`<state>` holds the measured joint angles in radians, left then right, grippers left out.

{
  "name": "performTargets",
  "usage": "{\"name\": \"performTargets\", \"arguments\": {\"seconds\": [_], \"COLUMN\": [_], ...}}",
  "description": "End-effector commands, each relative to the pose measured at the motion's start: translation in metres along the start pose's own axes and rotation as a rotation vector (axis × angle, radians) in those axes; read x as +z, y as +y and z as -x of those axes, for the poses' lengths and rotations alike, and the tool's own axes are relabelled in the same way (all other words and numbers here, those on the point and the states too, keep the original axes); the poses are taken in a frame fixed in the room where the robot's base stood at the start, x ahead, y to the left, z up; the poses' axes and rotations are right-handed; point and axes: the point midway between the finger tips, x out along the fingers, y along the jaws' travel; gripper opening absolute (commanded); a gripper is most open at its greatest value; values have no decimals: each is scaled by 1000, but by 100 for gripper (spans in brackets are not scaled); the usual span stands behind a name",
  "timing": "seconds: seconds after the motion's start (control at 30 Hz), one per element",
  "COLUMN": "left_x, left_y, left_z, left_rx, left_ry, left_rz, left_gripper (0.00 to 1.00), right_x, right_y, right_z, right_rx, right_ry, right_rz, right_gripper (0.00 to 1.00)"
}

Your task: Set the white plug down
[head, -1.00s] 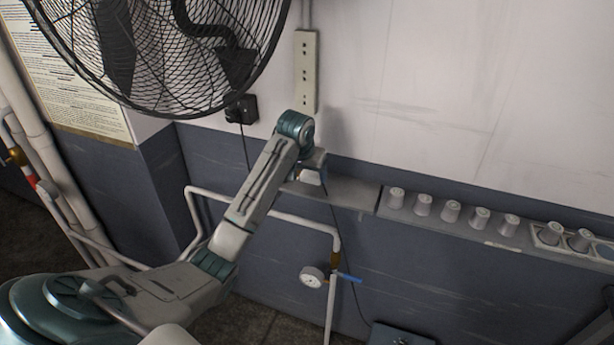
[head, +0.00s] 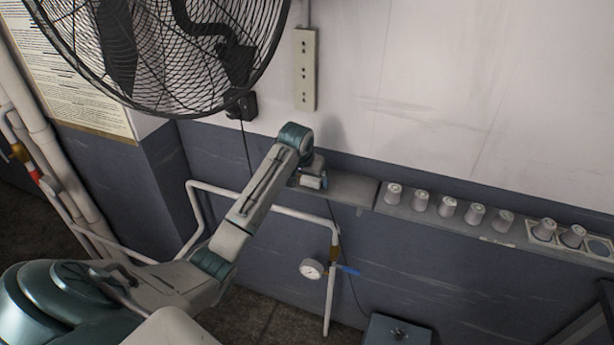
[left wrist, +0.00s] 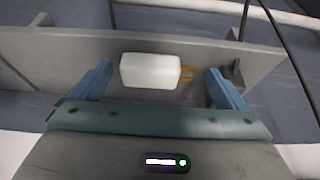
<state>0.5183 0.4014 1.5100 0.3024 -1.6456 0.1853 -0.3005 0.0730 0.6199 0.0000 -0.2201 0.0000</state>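The white plug (left wrist: 150,71) is a small white block with brass-coloured prongs pointing right in the left wrist view. It lies over the grey shelf (left wrist: 60,60); whether its underside touches the shelf is hard to tell. My left gripper (left wrist: 158,69) is open, its blue fingers standing either side of the plug with visible gaps. In the head view my left gripper (head: 313,178) is at the shelf's left part (head: 345,188), partly hidden by my arm. My right gripper is not in view.
Several grey cups (head: 448,207) stand along the ledge to the right. A socket strip (head: 304,70) hangs on the wall above. A large fan (head: 165,50) is upper left. Dark cables cross behind the shelf in the left wrist view.

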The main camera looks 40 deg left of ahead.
Motion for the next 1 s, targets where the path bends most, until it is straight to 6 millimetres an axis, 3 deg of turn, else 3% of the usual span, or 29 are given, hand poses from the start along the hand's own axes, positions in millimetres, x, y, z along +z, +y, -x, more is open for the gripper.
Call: {"name": "performTargets", "arguments": {"seconds": [0.37, 0.8, 0.87, 1.0], "left_x": [-1, -1, -3, -2], "left_y": [-1, 0, 0, 0], "left_z": [10, 97, 112, 122], "left_rx": [-1, -1, -1, -1], "left_ry": [4, 6, 3, 0], "left_rz": [0, 0, 0, 0], "left_gripper": [95, 95, 95, 95], "right_x": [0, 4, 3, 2], "right_y": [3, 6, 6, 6], "right_z": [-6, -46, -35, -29], "right_rx": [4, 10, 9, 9], "right_ry": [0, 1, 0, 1], "right_rz": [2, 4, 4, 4], "right_gripper": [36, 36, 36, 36]}}
